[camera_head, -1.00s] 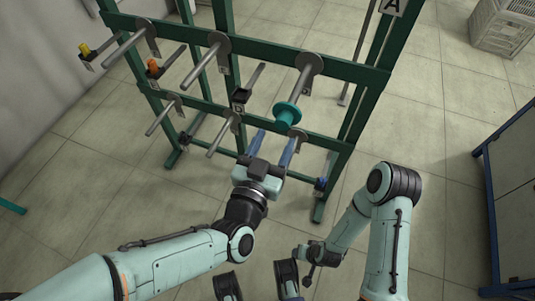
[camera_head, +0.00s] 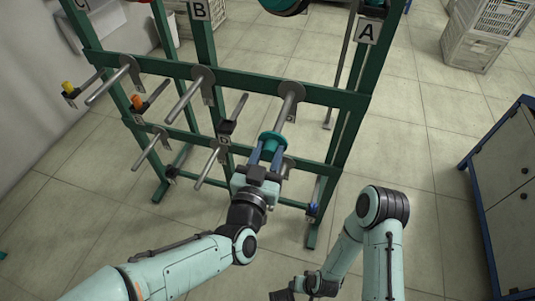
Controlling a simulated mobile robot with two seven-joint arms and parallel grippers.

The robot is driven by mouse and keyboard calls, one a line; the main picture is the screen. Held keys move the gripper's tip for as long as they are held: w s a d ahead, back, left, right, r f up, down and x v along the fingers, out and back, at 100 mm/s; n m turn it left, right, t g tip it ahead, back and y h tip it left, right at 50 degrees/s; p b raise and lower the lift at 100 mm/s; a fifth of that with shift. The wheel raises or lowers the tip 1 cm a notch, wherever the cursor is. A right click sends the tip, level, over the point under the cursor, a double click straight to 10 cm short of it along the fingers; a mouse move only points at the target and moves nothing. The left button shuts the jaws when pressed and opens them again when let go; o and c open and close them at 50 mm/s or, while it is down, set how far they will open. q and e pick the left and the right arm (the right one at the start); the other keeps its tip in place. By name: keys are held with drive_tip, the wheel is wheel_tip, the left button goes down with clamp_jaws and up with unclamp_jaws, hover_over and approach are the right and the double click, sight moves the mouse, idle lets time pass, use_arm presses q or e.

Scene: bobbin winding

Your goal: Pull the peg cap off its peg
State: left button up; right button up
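The teal peg cap (camera_head: 272,138) sits on the grey upper right peg (camera_head: 289,108) of the green rack, at its near end. My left gripper (camera_head: 268,154) reaches it from below and in front. Its two blue-grey fingers lie on either side of the cap's near, narrower part and look closed on it. The cap's wide flange shows just beyond the fingertips. My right gripper (camera_head: 284,294) is at the bottom edge, far from the rack, and mostly cut off.
The green rack (camera_head: 330,96) bears several other bare grey pegs and small posts with yellow (camera_head: 68,87) and orange (camera_head: 137,102) ends. A blue-framed grey cabinet (camera_head: 508,190) stands at right. Crates (camera_head: 474,45) stand at the back right. The floor between is clear.

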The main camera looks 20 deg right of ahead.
use_arm(q)
drive_tip(key=c, duration=0.4)
drive_tip(key=shift+s+a, duration=0.1)
drive_tip(key=shift+c, duration=0.2)
drive_tip(key=shift+v, duration=2.85)
